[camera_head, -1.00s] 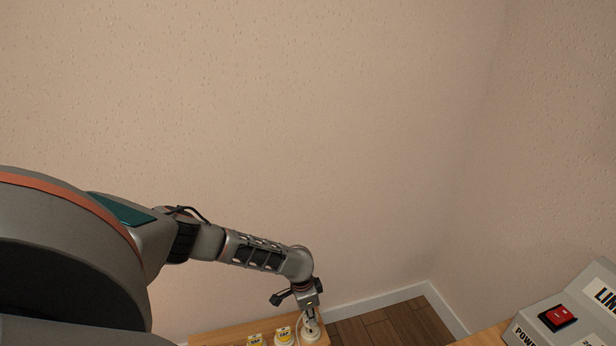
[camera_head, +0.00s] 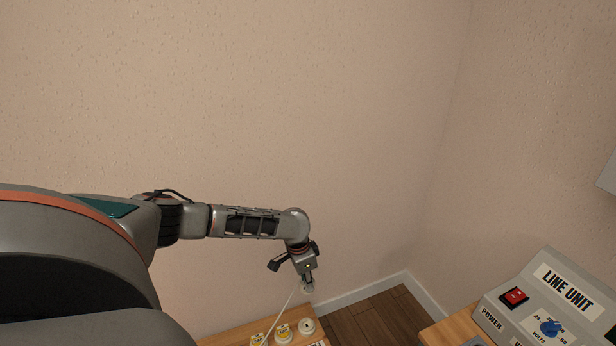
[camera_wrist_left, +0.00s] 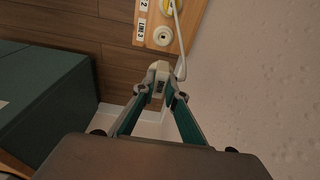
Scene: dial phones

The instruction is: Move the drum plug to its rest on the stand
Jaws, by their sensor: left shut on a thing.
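My left gripper (camera_head: 307,284) is shut on a pale plug, which also shows between the fingertips (camera_wrist_left: 160,82) in the left wrist view. The plug (camera_wrist_left: 158,70) has a dark label too small to read, so I cannot confirm it is the drum plug. A white cord (camera_wrist_left: 181,62) trails from it toward the wooden board (camera_head: 228,338). The plug is in the air, apart from the board. Below it is an empty round white socket (camera_head: 306,326), beside a "LINE 3" label in the wrist view. I cannot make out the stand's rest. My right gripper is out of view.
Two yellow-labelled plugs (camera_head: 283,332) sit to the left of the empty socket on the board. A grey line unit (camera_head: 545,305) with a red switch (camera_head: 514,297) and blue knob stands at lower right. The textured wall is close behind; open floor (camera_head: 375,322) lies between.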

